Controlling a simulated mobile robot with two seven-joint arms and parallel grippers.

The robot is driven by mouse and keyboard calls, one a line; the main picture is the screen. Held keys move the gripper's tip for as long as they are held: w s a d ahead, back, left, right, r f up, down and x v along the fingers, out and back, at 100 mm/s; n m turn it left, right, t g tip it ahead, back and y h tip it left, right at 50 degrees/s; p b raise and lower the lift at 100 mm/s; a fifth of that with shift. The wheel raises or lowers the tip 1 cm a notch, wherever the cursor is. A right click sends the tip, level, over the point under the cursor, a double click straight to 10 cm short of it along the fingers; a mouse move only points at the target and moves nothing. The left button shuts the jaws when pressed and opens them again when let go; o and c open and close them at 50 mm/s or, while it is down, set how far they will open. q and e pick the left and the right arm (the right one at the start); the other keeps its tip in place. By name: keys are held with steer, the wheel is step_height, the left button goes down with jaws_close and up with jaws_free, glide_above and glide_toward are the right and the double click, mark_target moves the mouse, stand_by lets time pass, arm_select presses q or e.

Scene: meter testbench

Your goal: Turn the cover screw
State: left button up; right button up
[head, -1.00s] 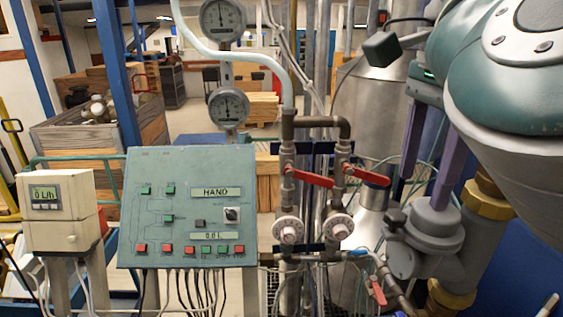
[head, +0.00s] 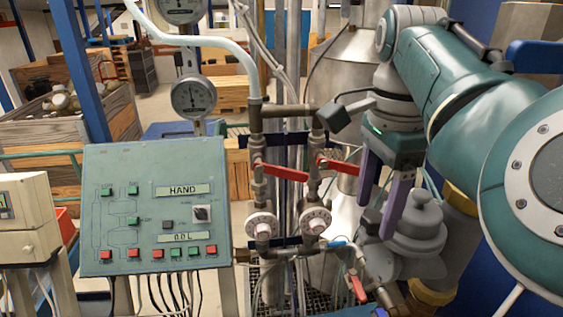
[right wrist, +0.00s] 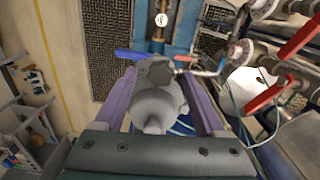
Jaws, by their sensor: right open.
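A grey metal meter body (head: 418,222) with a domed cover stands on the pipework at the right in the head view. A small dark grey knob (head: 371,217), which may be the cover screw, shows at its left side. In the right wrist view the grey body (right wrist: 155,105) lies between the fingers, with a dark knob-like part (right wrist: 157,72) at its far end. My right gripper (head: 376,218) is open, its purple fingers pointing down in front of the meter. It appears to hold nothing; I cannot tell if it touches the meter. My left gripper is out of view.
Red valve levers (head: 281,172) and pipes with round white-faced dials (head: 262,226) stand just left of the gripper. A green control panel (head: 153,207) is further left. Two pressure gauges (head: 194,96) rise behind it. A steel tank (head: 345,75) stands behind.

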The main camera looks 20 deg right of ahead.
steer(key=shift+f, duration=0.25)
steer(key=shift+c, duration=0.2)
jaws_close()
stand_by(0.3)
